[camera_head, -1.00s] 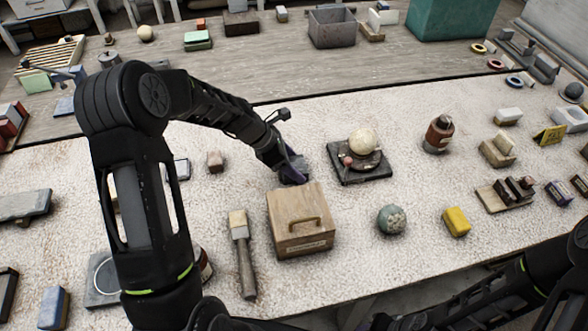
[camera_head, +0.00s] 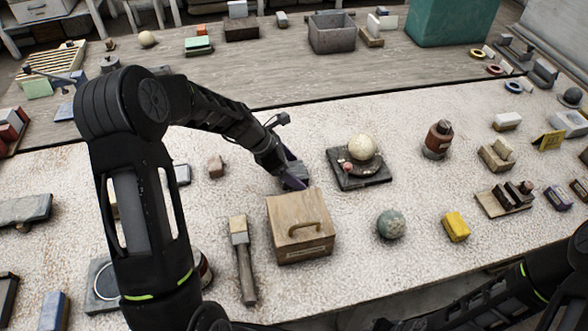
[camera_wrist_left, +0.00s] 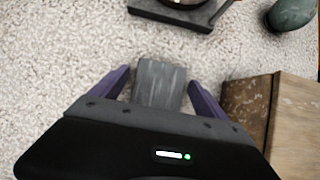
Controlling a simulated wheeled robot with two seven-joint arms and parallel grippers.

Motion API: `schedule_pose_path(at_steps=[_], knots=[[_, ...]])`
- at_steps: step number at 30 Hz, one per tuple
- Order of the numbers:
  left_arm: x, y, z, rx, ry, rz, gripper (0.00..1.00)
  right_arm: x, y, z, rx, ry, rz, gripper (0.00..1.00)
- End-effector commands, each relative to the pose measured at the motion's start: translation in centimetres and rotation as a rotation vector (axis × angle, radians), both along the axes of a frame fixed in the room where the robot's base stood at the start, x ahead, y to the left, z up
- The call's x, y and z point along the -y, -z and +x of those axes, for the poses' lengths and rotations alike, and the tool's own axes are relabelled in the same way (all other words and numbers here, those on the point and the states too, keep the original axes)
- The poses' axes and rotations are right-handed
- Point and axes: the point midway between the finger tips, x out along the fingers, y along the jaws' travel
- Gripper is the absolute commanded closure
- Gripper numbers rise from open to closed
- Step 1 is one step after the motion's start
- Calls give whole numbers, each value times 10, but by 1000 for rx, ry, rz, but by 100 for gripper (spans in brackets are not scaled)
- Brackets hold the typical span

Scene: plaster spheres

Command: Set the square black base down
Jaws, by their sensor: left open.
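The square black base (camera_head: 372,182) lies flat on the speckled bench top. A cream sphere (camera_head: 362,147) and a small pinkish ball (camera_head: 348,167) are on it. Part of the base shows at the top of the left wrist view (camera_wrist_left: 207,20). My left gripper (camera_head: 293,180) is low over the bench, left of the base and apart from it. Its purple fingers are open, one on each side of a grey block (camera_wrist_left: 160,84); I cannot tell whether they touch it. My right arm shows at the lower right, but I cannot make out its gripper.
A wooden box with a handle (camera_head: 300,228) stands close in front of my left gripper. A brush-like tool (camera_head: 243,262) lies left of the box. A greenish sphere (camera_head: 391,224), a yellow block (camera_head: 456,227) and a brown bottle (camera_head: 437,140) are to the right. Bare bench lies between them.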

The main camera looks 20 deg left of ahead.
Motion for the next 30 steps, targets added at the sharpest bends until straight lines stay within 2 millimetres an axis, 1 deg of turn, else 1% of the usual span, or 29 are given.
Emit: schedule_pose_path(at_steps=[1, 5, 10, 11, 14, 18, 23, 30], knots=[[-3, -8, -1, 1, -2, 1, 15, 0, -7, 0, -1, 1, -1, 64], [-12, -28, -8, 1, -5, 1, 15, 1, -21, -1, -6, 1, -4, 64], [-27, -60, -19, 1, -4, 1, 15, 4, -44, -2, -17, 2, -9, 64], [-30, -61, -21, 2, -2, 0, 15, 4, -41, -2, -17, 1, -10, 64], [-38, -77, -28, 2, -2, 0, 15, 5, -45, -2, -20, 2, -11, 64], [-47, -91, -34, 3, -1, 1, 15, 5, -41, -2, -20, 2, -12, 64], [-50, -98, -37, 1, -1, 0, 15, 5, -41, -2, -20, 2, -12, 64], [-50, -98, -38, 0, 0, 0, 15, 5, -42, -2, -19, 2, -12, 64]])
